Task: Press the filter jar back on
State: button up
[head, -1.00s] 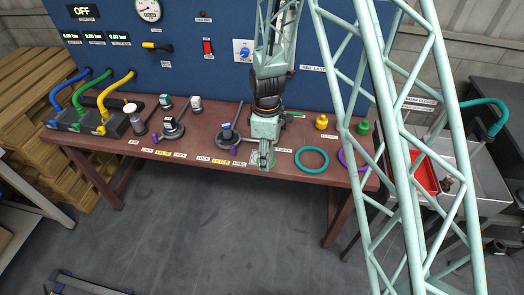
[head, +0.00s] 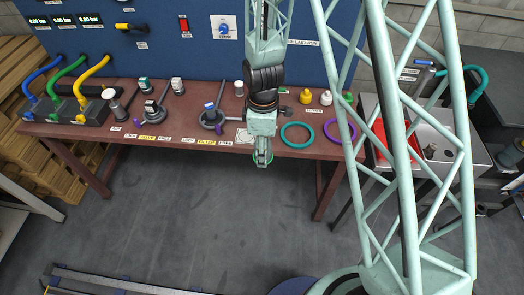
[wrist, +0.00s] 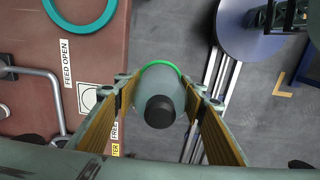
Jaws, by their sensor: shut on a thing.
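My gripper (head: 262,160) hangs at the front edge of the bench, right of the FILTER label. In the wrist view its two fingers (wrist: 160,115) are shut on a grey rounded cylinder with a black end (wrist: 165,95), which I take for the filter jar. A bright green ring (wrist: 160,64) shows around its far side. In the head view the fingers mostly hide the jar. A round grey fitting with a blue-topped lever (head: 211,118) stands on the bench behind the FILTER label (head: 206,142), to the left of my gripper, apart from the jar.
The brown bench (head: 175,135) carries a similar fitting (head: 152,113), a teal ring (head: 297,135), a purple ring (head: 340,130) and small yellow, white and green pieces at the back right. A sink with a red tray (head: 383,140) is at right.

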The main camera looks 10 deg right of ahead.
jog(key=shift+r, duration=0.15)
dwell(0.4)
jog(key=shift+r+p, duration=1.2)
jog(key=shift+r, duration=1.15)
